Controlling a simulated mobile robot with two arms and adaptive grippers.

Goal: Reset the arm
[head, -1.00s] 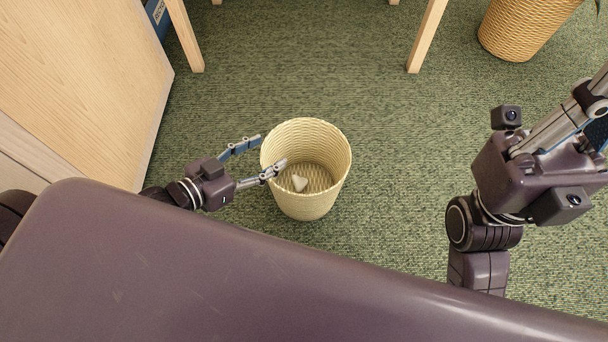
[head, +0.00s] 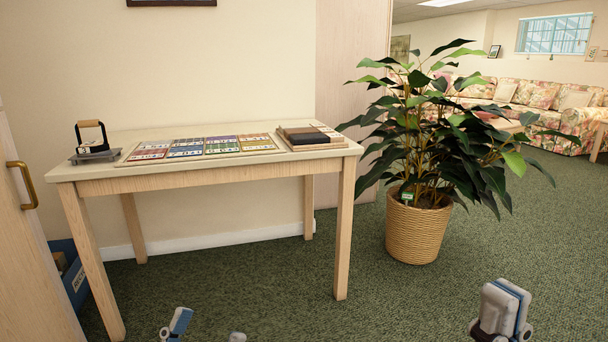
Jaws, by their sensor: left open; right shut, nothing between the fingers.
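My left gripper (head: 207,330) shows at the bottom edge of the head view, left of centre. Only its two fingertips show, set well apart, so it is open, with nothing seen between them. My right gripper (head: 502,308) shows at the bottom right. Its fingers point up and lie together, shut and empty. The rest of both arms is below the picture. Both grippers appear in front of the green carpet, apart from the furniture.
A cabinet (head: 30,270) is at left, beside a blue bin (head: 75,281). Carpet (head: 380,310) is open in front.

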